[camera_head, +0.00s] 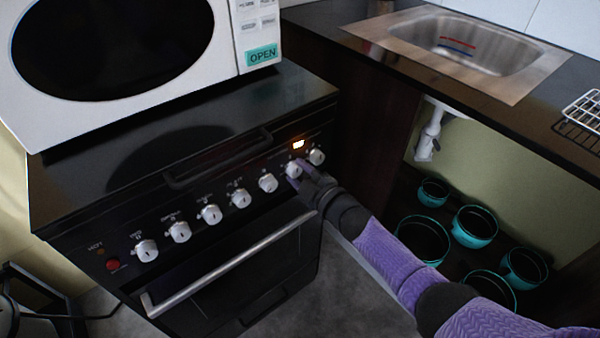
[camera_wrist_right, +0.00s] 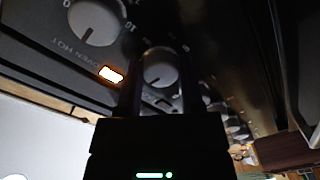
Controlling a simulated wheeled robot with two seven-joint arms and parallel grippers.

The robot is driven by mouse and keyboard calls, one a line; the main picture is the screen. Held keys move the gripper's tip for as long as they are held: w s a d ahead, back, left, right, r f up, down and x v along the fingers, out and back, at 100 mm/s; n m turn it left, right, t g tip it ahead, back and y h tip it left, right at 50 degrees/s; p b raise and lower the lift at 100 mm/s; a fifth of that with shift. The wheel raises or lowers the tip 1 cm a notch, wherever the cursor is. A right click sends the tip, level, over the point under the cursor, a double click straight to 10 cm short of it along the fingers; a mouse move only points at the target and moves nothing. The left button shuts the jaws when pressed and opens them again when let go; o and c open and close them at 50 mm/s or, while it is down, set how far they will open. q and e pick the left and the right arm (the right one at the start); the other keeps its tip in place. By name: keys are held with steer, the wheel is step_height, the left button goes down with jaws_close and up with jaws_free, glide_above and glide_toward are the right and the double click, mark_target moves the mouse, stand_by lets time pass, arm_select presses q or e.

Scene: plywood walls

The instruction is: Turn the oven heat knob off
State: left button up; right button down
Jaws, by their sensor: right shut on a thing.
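The black oven (camera_head: 230,265) has a row of several white knobs on its front panel. My right gripper (camera_head: 299,176) is at the second knob from the right (camera_head: 294,169). In the right wrist view my fingers (camera_wrist_right: 158,95) stand on both sides of this knob (camera_wrist_right: 160,75), shut on it. The rightmost knob (camera_head: 317,157) is free; it also shows in the right wrist view (camera_wrist_right: 95,22), with 0 and 10 printed by it. A lit orange lamp (camera_head: 298,143) beside "OVEN HOT" lettering glows (camera_wrist_right: 110,74). My left gripper is out of view.
A white microwave (camera_head: 225,35) stands on the oven top. A steel sink (camera_head: 460,50) is in the counter at right, with a white drain pipe (camera_head: 430,135) below. Several teal-rimmed pots (camera_head: 474,228) sit under the counter. The oven door handle (camera_head: 230,265) runs below the knobs.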

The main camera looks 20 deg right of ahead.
steer(key=shift+c, duration=1.2)
jaws_free()
steer(key=shift+s+r, duration=0.1)
steer(key=shift+s, duration=0.15)
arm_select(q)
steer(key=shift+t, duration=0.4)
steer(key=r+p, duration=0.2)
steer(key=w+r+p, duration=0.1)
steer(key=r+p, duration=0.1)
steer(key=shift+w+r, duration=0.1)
arm_select(e)
steer(key=v, duration=0.9)
steer(key=shift+s, duration=0.2)
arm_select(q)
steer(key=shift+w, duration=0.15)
arm_select(e)
steer(key=shift+d, duration=0.1)
